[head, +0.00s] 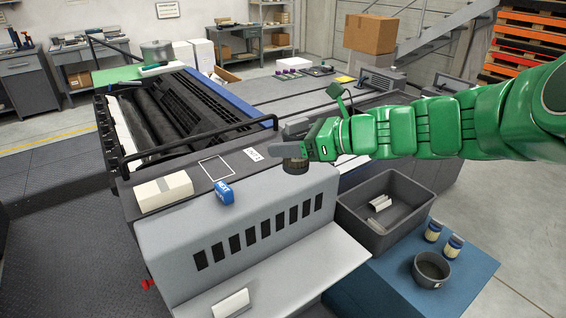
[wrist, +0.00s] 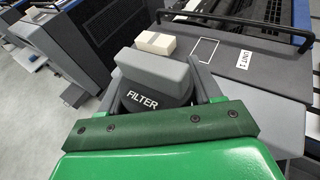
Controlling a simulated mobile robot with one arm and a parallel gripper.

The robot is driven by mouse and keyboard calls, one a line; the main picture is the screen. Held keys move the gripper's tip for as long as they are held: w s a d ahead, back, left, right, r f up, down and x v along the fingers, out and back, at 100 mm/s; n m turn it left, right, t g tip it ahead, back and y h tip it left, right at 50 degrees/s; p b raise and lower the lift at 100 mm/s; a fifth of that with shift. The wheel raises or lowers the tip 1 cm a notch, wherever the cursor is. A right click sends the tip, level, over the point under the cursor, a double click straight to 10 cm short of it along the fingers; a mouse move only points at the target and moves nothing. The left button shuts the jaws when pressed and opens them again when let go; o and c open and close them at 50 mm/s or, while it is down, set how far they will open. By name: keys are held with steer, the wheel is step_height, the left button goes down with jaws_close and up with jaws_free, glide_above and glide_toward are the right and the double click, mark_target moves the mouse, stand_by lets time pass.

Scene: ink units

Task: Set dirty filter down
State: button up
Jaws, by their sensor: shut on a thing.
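My gripper (head: 300,152), at the end of my green arm, is shut on the dark round filter (head: 295,166). In the head view the filter hangs near the right end of the press's grey top, beside the "UNIT 1" label (head: 253,154). In the wrist view the dark filter (wrist: 150,101) shows the word FILTER, with a grey block-like part above it. A white rectangle outline (head: 216,168) on the press top is empty.
A grey bowl (head: 431,268) and two small jars (head: 433,231) stand on the blue surface (head: 470,290). A black rail (head: 205,143) runs behind the outline.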

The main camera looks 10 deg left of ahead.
steer(key=w+a, duration=0.3)
steer(key=w, duration=1.2)
steer(key=shift+w+a+f, duration=0.8)
steer(key=shift+w+f, duration=1.25)
steer(key=shift+f, duration=0.35)
steer(key=shift+w+a+f, duration=0.8)
steer(key=shift+w+f, duration=1.3)
steer(key=shift+f, duration=0.35)
steer(key=shift+w+a+f, duration=0.8)
steer(key=shift+w+f, duration=1.25)
steer(key=shift+f, duration=0.35)
steer(key=shift+w+f, duration=0.15)
steer(key=shift+f, duration=1.45)
steer(key=shift+f, duration=0.1)
steer(key=o, duration=1.1)
steer(key=shift+o, duration=0.2)
